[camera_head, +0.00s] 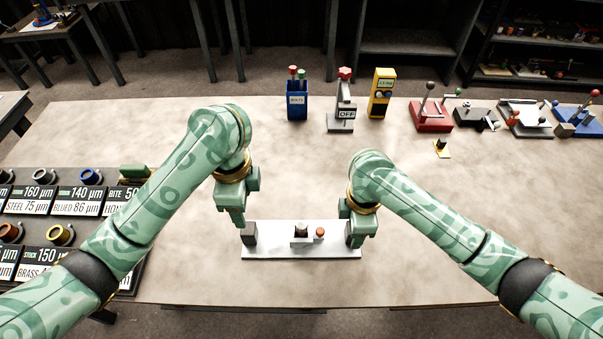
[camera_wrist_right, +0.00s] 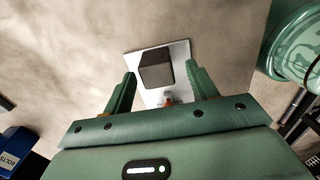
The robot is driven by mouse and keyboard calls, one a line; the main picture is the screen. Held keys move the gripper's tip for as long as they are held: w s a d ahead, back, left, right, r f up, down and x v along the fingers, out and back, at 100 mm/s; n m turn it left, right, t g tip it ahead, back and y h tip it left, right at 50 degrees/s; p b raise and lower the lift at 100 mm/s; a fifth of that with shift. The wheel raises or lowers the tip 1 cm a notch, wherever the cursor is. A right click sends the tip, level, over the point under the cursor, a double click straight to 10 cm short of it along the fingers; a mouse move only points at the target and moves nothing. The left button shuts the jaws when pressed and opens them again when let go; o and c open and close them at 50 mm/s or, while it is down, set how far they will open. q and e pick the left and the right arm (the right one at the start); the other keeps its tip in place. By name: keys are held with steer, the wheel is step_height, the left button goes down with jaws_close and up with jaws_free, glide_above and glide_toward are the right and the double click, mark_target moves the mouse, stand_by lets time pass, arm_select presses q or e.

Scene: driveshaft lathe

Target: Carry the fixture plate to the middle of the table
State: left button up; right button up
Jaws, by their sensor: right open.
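The fixture plate (camera_head: 300,253) is a pale flat bar lying near the table's front edge. It has a dark block (camera_head: 249,233) at its left end and another dark block (camera_wrist_right: 156,69) at its right end. A small metal block (camera_head: 300,231) and an orange-brown knob (camera_head: 319,232) stand at its middle. My right gripper (camera_head: 360,238) is open at the plate's right end; in the right wrist view the right dark block shows ahead, between its spread fingers. My left gripper (camera_head: 238,220) points down by the left dark block; its jaw gap is hidden.
A rack of labelled sample tiles and rings (camera_head: 80,200) lies at the left. A blue bolts bin (camera_head: 297,106), an OFF switch stand (camera_head: 343,110), a yellow meter (camera_head: 381,94) and a red device (camera_head: 431,115) line the back. The table centre behind the plate is clear between my arms.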

step_height(320, 180, up, 9)
steer(key=shift+f, duration=0.15)
stand_by(0.5)
